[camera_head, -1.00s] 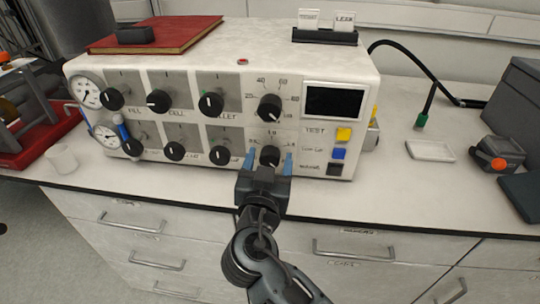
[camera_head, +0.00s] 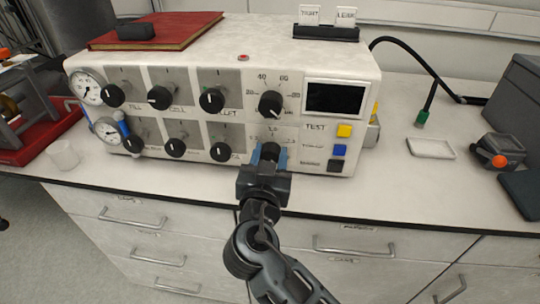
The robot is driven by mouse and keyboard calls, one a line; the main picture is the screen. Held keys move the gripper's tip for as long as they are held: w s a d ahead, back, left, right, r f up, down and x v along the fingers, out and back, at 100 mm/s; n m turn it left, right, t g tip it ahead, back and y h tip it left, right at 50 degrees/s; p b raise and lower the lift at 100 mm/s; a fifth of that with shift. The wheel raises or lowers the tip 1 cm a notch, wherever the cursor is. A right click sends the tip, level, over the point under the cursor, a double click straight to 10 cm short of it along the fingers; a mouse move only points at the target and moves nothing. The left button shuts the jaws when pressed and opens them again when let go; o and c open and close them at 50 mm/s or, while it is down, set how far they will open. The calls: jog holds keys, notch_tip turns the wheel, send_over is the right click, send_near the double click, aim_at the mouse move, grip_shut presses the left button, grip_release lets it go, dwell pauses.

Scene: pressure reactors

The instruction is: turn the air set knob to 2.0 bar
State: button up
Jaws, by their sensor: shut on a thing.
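The air set knob (camera_head: 271,149) is the black knob at the lower right of the knob rows on the white control panel (camera_head: 225,183). Small scale marks show above and beside it; the one above is hard to read. My gripper (camera_head: 269,155) reaches it from the front, with its blue fingers shut on the knob from both sides. The fingers and gripper body hide most of the knob and its pointer, so its setting cannot be read. Two round gauges (camera_head: 87,90) are at the panel's left; their readings are too small to tell.
Other black knobs (camera_head: 160,97) sit close to the left, and one (camera_head: 271,104) is just above. Yellow, blue and black buttons (camera_head: 339,150) are close on the right, below a dark display (camera_head: 335,98). The bench front is clear. A white tray (camera_head: 431,148) stands right.

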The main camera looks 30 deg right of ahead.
jog(key=shift+f+m+b, duration=0.2)
jog(key=shift+m+b, duration=0.1)
jog(key=shift+b, duration=0.7)
jog(key=shift+b, duration=0.7)
jog(key=shift+r, duration=0.2)
jog(key=o, duration=1.1)
jog(key=shift+c, duration=0.2)
jog(key=b+v, duration=0.1)
jog(key=v, duration=0.7)
jog(key=shift+w, duration=0.1)
